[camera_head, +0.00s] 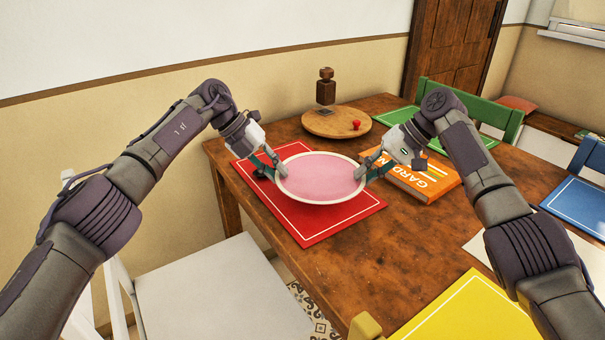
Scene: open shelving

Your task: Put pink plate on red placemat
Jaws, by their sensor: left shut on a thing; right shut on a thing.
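The pink plate (320,178) has a pale rim and appears over the red placemat (318,228). It covers the middle of the mat, whose front, left and right parts show. I cannot tell whether the plate touches the mat or is held just above it. My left gripper (275,170) is shut on the plate's left rim. My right gripper (369,172) is shut on its right rim. The red placemat lies on the wooden table at its left end.
An orange book (420,180) lies just right of the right gripper. A round wooden board (318,124) with a wooden mill (326,88) stands behind. Yellow (465,315), green (396,116) and blue (580,206) placemats lie around the table (400,245). A white chair (215,290) stands in front.

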